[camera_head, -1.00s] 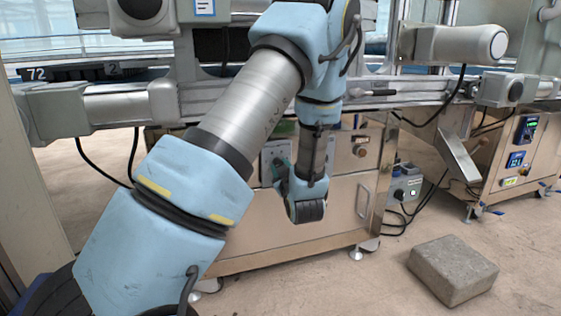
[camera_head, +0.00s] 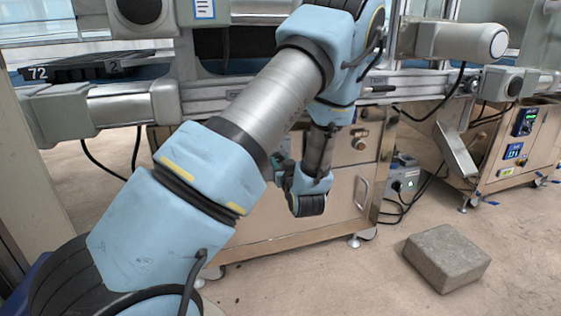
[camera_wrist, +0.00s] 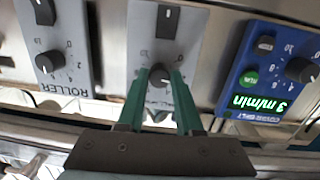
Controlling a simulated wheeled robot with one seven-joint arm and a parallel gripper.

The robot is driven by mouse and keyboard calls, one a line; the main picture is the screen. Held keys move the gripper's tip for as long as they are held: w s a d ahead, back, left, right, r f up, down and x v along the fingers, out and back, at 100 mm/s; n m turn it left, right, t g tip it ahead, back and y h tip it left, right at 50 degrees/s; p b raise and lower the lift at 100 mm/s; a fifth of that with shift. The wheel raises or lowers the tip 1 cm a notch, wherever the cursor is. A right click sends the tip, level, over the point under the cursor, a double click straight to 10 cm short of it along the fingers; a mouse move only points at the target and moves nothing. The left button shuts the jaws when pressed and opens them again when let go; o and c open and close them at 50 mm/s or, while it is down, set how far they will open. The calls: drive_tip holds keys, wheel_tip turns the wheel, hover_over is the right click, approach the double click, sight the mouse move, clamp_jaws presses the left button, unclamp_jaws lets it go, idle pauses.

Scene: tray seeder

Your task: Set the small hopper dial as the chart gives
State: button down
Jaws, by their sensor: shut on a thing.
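In the wrist view, which shows the panels upside down, a round black dial (camera_wrist: 160,75) sits on the middle grey panel (camera_wrist: 143,42). My gripper (camera_wrist: 160,87) has its two green fingers on either side of this dial, shut on it. Part of its scale shows, with a 0 at the upper right; the pointer's setting is not readable. The panel's name is hidden behind the fingers, so I cannot tell from it which dial this is.
A grey ROLLER panel (camera_wrist: 72,53) with its own knob is at left. A blue panel (camera_wrist: 257,77) with a green m/min display and knob is at right.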

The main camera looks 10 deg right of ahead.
drive_tip(key=c, duration=0.6)
unclamp_jaws()
drive_tip(key=shift+o, duration=0.2)
drive_tip(key=s+p, duration=0.1)
drive_tip(key=s, duration=0.9)
drive_tip(key=shift+s+d+r+p, duration=0.3)
drive_tip(key=shift+s+d, duration=0.1)
